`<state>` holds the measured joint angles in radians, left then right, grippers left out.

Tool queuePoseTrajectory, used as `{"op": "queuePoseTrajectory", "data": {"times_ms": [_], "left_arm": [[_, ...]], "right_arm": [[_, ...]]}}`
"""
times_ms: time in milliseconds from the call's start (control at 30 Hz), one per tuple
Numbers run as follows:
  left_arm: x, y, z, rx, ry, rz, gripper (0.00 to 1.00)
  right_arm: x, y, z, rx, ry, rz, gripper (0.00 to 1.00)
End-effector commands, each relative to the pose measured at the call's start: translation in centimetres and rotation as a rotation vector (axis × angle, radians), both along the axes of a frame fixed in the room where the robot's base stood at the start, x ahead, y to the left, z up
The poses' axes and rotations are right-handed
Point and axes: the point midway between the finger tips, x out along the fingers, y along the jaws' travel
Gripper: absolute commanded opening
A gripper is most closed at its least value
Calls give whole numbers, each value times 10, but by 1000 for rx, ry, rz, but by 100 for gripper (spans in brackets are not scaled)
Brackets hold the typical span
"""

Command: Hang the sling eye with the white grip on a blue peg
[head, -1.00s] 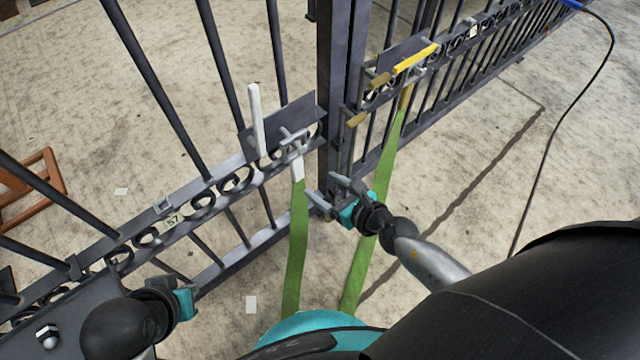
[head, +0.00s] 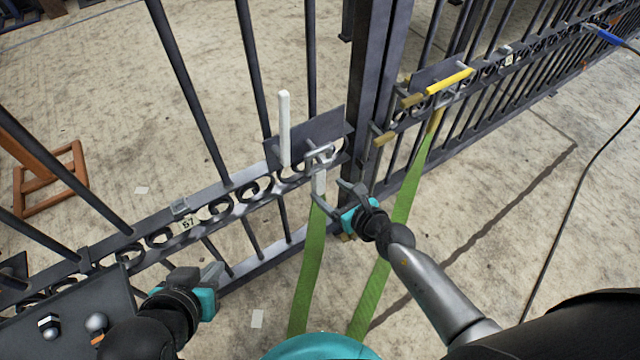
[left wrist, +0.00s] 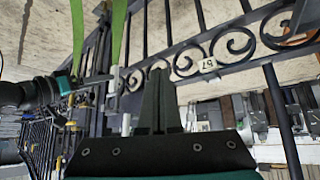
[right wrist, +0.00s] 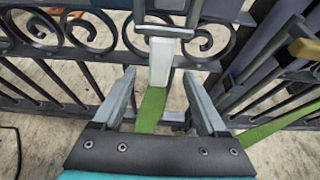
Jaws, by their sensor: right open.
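The sling's white grip (head: 319,182) hangs below a metal eye (head: 320,154) at the plate on the left gate leaf. Green webbing (head: 309,265) runs down from it. My right gripper (head: 329,192) is open at the white grip. In the right wrist view the grip (right wrist: 160,62) stands ahead between the spread fingers (right wrist: 159,75), with no visible contact. The other green strap (head: 405,205) rises to an eye at a yellow bar (head: 450,81). My left gripper (head: 213,275) is away at lower left, its fingers (left wrist: 159,72) together and empty. I cannot make out a blue peg.
A white upright bar (head: 284,128) stands at the left plate. Brass-coloured pegs (head: 384,139) project near the thick dark gate post (head: 375,90). A blue piece (head: 605,35) with a dark cable is at upper right. An orange-brown frame (head: 50,180) lies behind the bars.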

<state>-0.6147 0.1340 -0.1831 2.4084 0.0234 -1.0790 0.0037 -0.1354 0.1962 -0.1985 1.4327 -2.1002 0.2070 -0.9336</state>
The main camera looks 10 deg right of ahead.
Motion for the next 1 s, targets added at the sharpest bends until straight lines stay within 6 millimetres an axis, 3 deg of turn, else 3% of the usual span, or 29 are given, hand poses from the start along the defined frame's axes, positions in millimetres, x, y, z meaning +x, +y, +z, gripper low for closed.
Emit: {"op": "queuePoseTrajectory", "data": {"times_ms": [600,1000], "left_arm": [[20,-36,1,-133,-260,-37,0],[23,-43,6,-166,-323,-41,0]], "right_arm": [[37,14,-19,0,0,1,75],[45,17,-23,0,0,1,75]]}}
